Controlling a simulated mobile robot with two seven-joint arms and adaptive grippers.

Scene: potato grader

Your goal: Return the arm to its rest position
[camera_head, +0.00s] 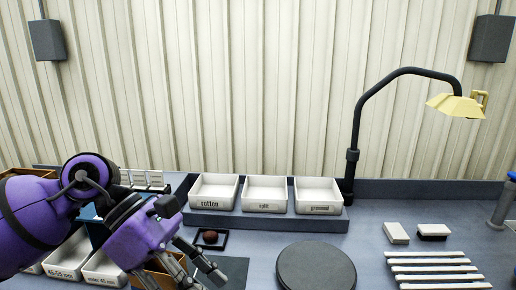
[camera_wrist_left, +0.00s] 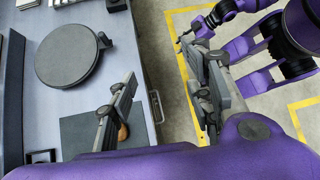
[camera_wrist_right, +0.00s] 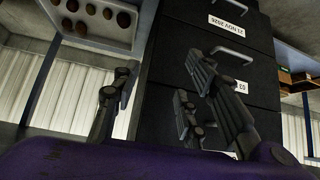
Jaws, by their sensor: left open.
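My left gripper (camera_head: 176,272) is at the lower left in the head view, over the front left of the bench near a dark mat (camera_head: 230,272). Its fingers are apart and nothing shows between them in the left wrist view (camera_wrist_left: 166,95). My right gripper (camera_wrist_right: 160,98) shows in the right wrist view, fingers apart and empty, in front of dark drawers (camera_wrist_right: 235,75). The right arm is outside the head view.
White bins labelled rotten (camera_head: 213,204), split (camera_head: 264,205) and greened (camera_head: 318,208) stand at the back. A round dark disc (camera_head: 316,268), white strips (camera_head: 436,269) and a lamp (camera_head: 353,130) stand rightward.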

